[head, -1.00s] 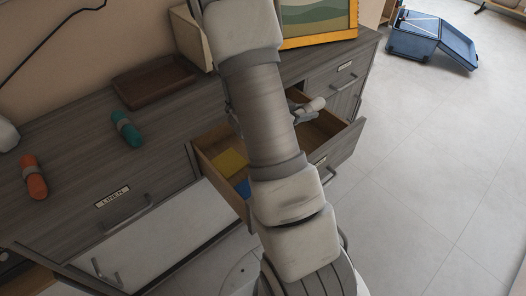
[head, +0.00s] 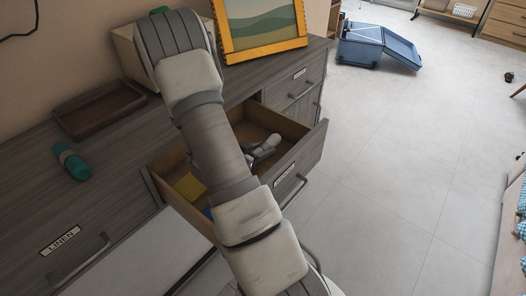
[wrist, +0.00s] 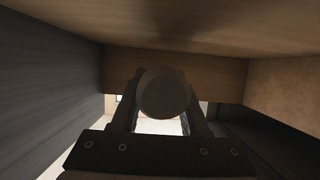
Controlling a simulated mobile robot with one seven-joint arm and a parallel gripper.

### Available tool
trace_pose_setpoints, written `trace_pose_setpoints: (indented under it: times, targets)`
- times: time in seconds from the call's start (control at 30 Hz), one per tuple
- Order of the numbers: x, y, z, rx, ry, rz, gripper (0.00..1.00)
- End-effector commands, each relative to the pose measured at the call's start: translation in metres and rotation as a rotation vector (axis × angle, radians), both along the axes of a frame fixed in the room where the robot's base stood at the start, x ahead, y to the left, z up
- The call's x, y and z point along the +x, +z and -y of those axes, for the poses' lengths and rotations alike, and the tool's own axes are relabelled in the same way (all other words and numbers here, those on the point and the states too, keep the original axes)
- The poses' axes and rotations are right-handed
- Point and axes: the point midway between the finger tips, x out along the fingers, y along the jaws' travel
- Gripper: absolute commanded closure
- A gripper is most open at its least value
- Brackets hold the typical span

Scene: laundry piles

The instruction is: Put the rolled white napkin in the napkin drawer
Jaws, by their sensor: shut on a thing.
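The rolled white napkin (head: 268,143) is in my gripper (head: 259,152), inside the outline of the open drawer (head: 303,150) in the head view. In the wrist view the napkin's round end (wrist: 165,93), dark in shadow, sits between the two fingers of my gripper (wrist: 160,100). The fingers are shut on it. Wooden walls surround it there, so it seems low in the drawer; whether it touches the bottom is not clear. The drawer front has a label (head: 284,175) too small to read. My arm hides part of the drawer.
Yellow cloth (head: 192,185) lies in the drawer's left part. A teal roll (head: 71,161) and a brown tray (head: 99,109) are on the dresser top. A picture frame (head: 262,52) stands behind the drawer. A blue case (head: 377,45) is on the floor.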

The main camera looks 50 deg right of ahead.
Motion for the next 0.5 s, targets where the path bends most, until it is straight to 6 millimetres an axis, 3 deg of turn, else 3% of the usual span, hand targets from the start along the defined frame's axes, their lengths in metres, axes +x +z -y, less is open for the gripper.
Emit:
trace_pose_setpoints:
  times: [0.5]
  targets:
    - [0.0,-0.01,0.0,0.0,0.0,-0.001,1.0]
